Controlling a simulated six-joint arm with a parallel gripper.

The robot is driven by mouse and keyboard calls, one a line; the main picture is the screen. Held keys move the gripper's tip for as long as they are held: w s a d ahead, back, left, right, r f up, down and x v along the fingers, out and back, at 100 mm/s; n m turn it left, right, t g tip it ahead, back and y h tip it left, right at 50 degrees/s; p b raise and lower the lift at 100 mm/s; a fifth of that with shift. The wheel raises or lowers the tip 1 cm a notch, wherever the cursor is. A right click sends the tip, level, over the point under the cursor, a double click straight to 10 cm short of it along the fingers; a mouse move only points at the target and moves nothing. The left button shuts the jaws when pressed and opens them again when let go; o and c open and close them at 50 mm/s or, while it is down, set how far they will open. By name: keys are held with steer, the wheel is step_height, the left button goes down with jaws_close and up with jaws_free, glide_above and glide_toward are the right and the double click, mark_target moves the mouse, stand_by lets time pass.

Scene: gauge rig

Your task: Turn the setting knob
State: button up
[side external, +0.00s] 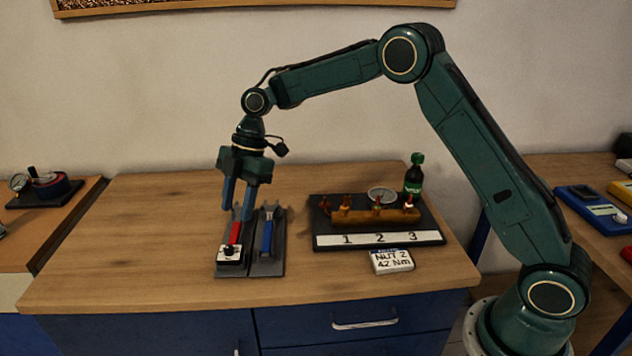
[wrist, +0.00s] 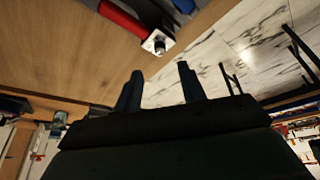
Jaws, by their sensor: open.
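A red-handled wrench (side external: 234,234) lies in a dark grey holder (side external: 266,270), beside a blue-handled wrench (side external: 267,238). At its near end is a white box with a dark setting knob (side external: 229,251). The red handle (wrist: 124,17) and the knob (wrist: 158,43) also show at the top of the wrist view. My gripper (side external: 238,213) points down above the far part of the wrenches, behind the knob in the side view. Its fingers (wrist: 160,72) are apart with nothing between them. The knob's scale is too small to read.
A card (side external: 392,261) reads NUT 2, 42 Nm. The table's left side (side external: 140,235) is clear.

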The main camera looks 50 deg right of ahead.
mark_target(229, 247)
steer(key=x, duration=0.8)
steer(key=shift+a+f, duration=0.1)
steer(key=shift+c, duration=0.2)
jaws_close()
